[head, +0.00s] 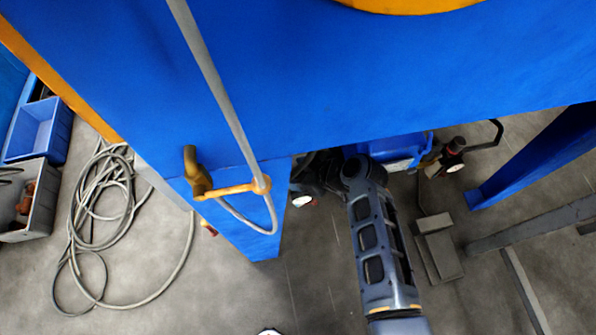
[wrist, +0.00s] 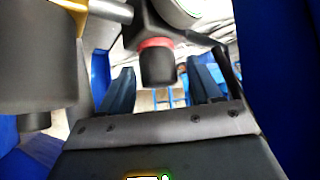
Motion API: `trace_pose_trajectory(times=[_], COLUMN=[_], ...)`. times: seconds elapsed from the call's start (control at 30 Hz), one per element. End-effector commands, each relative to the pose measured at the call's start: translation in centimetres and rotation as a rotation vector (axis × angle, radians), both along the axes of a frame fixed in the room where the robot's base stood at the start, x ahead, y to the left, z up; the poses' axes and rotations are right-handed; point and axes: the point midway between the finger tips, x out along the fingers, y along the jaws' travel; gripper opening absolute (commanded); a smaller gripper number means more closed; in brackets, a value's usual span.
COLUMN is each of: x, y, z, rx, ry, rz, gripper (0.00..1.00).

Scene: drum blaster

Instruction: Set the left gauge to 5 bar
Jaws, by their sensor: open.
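The left gauge (head: 302,201) shows as a small pale dial under the blue machine's lower edge in the head view; its reading is too small to tell. In the wrist view, a white gauge face (wrist: 186,10) is cut off at the top, with its scale unreadable. Below it hangs a black knob (wrist: 157,66) with a red ring (wrist: 158,43). My gripper (wrist: 162,84) is open, its two dark fingers apart on either side of the knob in the picture. I cannot tell whether they touch it. In the head view the gripper is dark and hard to separate from the fittings.
A second gauge (head: 453,168) is at the right. The blue machine body (head: 300,90) overhangs my arm. A brass valve (head: 196,175) with a grey hose is left of it. A coiled hose (head: 100,215) and bins lie at far left. A blue leg (head: 530,160) stands right.

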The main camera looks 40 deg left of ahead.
Motion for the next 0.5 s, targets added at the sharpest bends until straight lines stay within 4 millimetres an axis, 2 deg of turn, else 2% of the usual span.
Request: trace_pose_trajectory(times=[0.2,0.5], x=[0.0,0.01], y=[0.01,0.0], z=[0.04,0.04], rx=[0.0,0.0], ry=[0.0,-0.001], rz=[0.0,-0.001], gripper=[0.61,0.33])
